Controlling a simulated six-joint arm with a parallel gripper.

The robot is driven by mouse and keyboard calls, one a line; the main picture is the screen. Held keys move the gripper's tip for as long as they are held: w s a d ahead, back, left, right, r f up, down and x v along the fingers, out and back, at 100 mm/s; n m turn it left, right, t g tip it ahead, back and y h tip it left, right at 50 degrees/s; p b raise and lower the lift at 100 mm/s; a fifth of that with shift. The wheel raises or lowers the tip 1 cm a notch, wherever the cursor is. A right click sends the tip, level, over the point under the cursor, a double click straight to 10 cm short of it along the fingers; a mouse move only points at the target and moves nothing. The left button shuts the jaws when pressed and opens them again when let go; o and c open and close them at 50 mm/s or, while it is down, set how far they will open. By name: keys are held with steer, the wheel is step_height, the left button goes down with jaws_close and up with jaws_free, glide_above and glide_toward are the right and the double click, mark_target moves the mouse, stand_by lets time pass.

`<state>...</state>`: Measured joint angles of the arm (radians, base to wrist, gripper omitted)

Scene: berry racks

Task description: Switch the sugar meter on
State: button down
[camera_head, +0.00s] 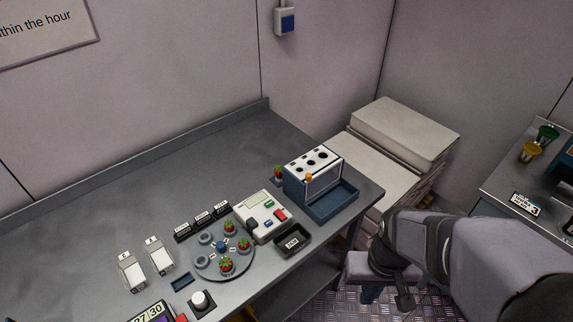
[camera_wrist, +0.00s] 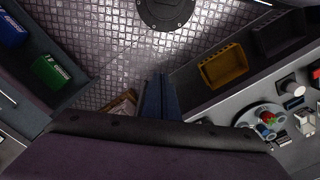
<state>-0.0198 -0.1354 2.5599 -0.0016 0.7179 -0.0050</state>
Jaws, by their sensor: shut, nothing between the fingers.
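The sugar meter appears to be the white box (camera_head: 254,208) with a pale display and red, blue and green controls, on the grey bench in the head view. Its display looks blank, and I cannot read its switch state. My gripper (camera_head: 371,294) hangs at the lower right of the head view, off the bench's front edge and well apart from the meter. In the wrist view its blue fingers (camera_wrist: 157,96) are together and empty, over the floor. I cannot clearly make out the meter in the wrist view.
A round plate (camera_head: 211,269) with several strawberries stands left of the meter, and a black tray (camera_head: 293,241) in front of it. A blue-and-white rack (camera_head: 312,176) stands to its right. A white knob (camera_head: 201,300) is nearer. The wrist view shows a yellow bin (camera_wrist: 225,68).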

steer(key=a+f+n+g+b, duration=0.1)
steer(key=a+f+n+b, duration=0.15)
steer(key=f+b, duration=0.4)
steer(key=w+a+f+t+b, duration=0.1)
steer(key=w+a, duration=0.3)
steer(key=w, duration=0.2)
steer(key=w+a+t+b, duration=0.1)
steer(key=w+a, duration=0.3)
steer(key=w, duration=0.3)
steer(key=w+a+r+n+t+y, duration=0.1)
steer(key=w+a+r+n, duration=0.2)
steer(key=w+r, duration=0.3)
steer(key=w+a+r+n+y, duration=0.1)
steer(key=w+a+r+n, duration=0.2)
steer(key=w+a+r, duration=0.2)
steer(key=shift+w+a+r+t+y, duration=0.25)
steer(key=shift+w+r+t+y, duration=0.2)
steer(key=shift+r, duration=1)
steer(key=shift+f, duration=0.1)
